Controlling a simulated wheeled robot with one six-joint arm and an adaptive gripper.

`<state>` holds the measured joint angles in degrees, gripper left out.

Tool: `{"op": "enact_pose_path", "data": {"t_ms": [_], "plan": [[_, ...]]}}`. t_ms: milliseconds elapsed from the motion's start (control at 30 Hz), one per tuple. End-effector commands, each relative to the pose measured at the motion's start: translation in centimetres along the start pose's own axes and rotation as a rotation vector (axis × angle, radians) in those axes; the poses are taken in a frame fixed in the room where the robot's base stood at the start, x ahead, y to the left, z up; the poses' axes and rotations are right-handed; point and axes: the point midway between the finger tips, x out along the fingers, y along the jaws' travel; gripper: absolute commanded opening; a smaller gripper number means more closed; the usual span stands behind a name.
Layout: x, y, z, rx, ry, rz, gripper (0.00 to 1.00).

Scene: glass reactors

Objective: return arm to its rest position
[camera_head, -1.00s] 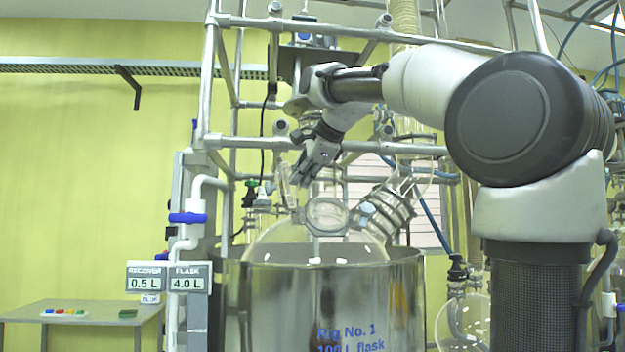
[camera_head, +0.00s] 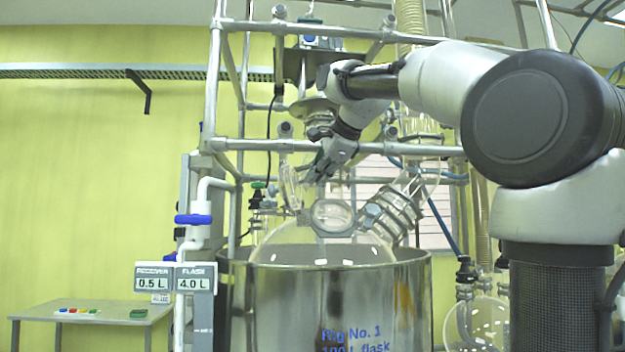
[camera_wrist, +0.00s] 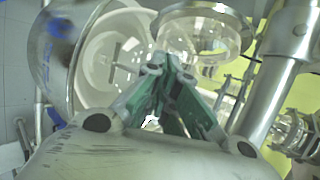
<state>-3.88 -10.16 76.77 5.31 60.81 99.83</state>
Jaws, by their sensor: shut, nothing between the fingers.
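My gripper (camera_head: 318,180) is at the end of my arm, above the neck area of the large glass flask (camera_head: 290,248) in the head view. It points down and to the left. In the wrist view my gripper (camera_wrist: 168,62) has its green-sided fingers drawn together, with nothing held between them. My arm (camera_head: 430,80) reaches from the right across the front of the metal frame. In the wrist view glass openings and round glass parts (camera_wrist: 205,35) lie beyond the fingertips. I cannot tell whether the fingers touch any glass.
The flask sits in a steel vessel (camera_head: 290,305). Metal frame tubes (camera_head: 340,146) run close around my forearm and gripper. A clamped glass side neck (camera_head: 400,210) is right of the gripper. Signs (camera_head: 175,277) and a small table (camera_head: 90,312) stand at the left.

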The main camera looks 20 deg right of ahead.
Motion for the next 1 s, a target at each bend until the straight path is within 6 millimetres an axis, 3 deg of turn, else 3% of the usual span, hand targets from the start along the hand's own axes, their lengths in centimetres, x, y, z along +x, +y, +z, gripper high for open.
{"op": "enact_pose_path", "data": {"t_ms": [200,400,833,1000], "plan": [[-5.1,-0.1,2.2,-0.002,-0.003,-0.003,0.00],[-8.1,0.0,3.5,-0.001,-0.002,-0.001,0.00],[-9.2,0.0,3.9,-0.017,0.000,0.000,0.00],[-9.2,-0.4,4.0,-0.240,-0.004,-0.016,0.00]]}}
